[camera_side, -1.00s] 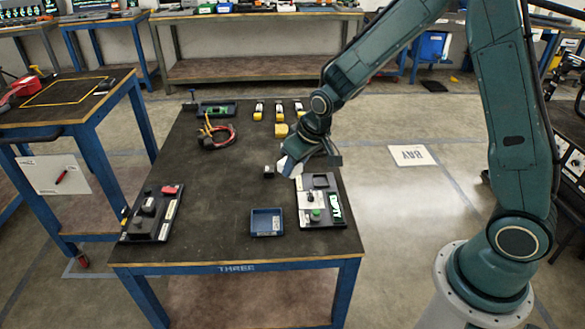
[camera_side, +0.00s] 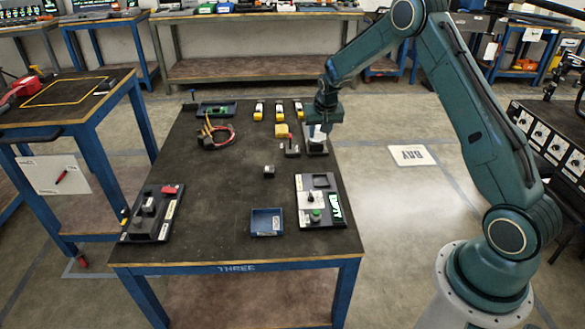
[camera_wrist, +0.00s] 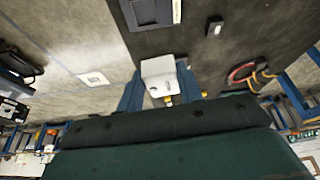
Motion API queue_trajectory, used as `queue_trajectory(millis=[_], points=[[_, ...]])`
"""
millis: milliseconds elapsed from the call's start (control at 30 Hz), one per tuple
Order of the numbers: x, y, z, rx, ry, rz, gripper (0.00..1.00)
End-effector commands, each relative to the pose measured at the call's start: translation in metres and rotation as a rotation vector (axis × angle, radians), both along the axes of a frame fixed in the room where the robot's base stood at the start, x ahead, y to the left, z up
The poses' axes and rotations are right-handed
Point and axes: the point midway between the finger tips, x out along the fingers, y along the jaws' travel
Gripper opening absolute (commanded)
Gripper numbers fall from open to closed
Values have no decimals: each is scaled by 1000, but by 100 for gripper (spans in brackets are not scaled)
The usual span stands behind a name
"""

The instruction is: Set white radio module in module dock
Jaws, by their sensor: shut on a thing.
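The white radio module (camera_wrist: 160,72) is between the fingers of my gripper (camera_wrist: 160,92) in the wrist view. In the side view the white module (camera_side: 318,133) shows below my gripper (camera_side: 322,122), over a dark plate (camera_side: 316,151) at the table's right edge. I cannot tell whether it touches that plate. A dark panel (camera_side: 334,221) nearer the front has an empty-looking square recess (camera_side: 321,181) at its back; the recess also shows in the wrist view (camera_wrist: 152,10). No label tells which of these is the module dock.
A small black block (camera_side: 269,171) and a blue tray (camera_side: 266,222) lie nearer the front. Cables (camera_side: 216,137) lie left. The middle of the table is clear.

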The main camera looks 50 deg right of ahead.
Motion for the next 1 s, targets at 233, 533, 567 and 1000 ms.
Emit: queue_trajectory(millis=[233, 533, 567, 1000], points=[[2, -32, -8, 1, -4, -89, 13], [2, -34, -13, 1, -3, -96, 13], [2, -34, -16, 1, -3, -95, 13], [2, -33, -88, 3, -1, -93, 13]])
